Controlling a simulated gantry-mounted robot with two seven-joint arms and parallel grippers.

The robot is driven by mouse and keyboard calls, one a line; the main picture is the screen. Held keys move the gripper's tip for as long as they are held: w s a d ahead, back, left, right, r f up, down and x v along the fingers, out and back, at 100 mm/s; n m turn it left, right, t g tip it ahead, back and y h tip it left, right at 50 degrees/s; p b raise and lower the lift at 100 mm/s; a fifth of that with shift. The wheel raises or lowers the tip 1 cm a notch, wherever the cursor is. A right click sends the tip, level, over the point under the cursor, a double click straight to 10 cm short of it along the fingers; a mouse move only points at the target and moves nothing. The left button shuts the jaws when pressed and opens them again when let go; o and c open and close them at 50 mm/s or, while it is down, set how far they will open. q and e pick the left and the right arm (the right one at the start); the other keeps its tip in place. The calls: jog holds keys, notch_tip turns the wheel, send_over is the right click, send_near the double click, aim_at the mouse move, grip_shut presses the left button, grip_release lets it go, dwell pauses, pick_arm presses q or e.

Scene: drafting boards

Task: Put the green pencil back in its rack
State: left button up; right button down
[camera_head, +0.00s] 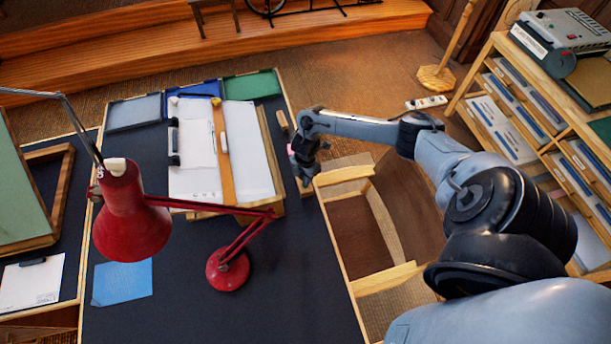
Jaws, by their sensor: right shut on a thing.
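My right gripper (305,178) points down at the right edge of the dark table, beside the wooden frame of the chair. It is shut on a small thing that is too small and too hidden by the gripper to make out. I cannot pick out the green pencil in this view. I also cannot clearly make out its rack. A small wooden piece (283,122) lies by the table's right edge, just behind my right gripper. My left gripper is not in view.
A red lamp (131,213) with its base (228,268) stands on the dark table (290,315). A drawing board with papers (250,150) lies left of my right gripper. Trays line the back, including a green one (251,87). A wooden chair (385,278) stands right. The table's front is clear.

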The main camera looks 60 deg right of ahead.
jog(key=shift+f, duration=0.1)
jog(key=c, duration=1.1)
grip_release()
jog(key=shift+o, duration=0.2)
jog(key=shift+r, duration=0.3)
notch_tip(320, 180, up, 9)
jog(key=shift+f+p, duration=0.1)
jog(key=shift+p, duration=0.7)
jog(key=shift+r, duration=0.8)
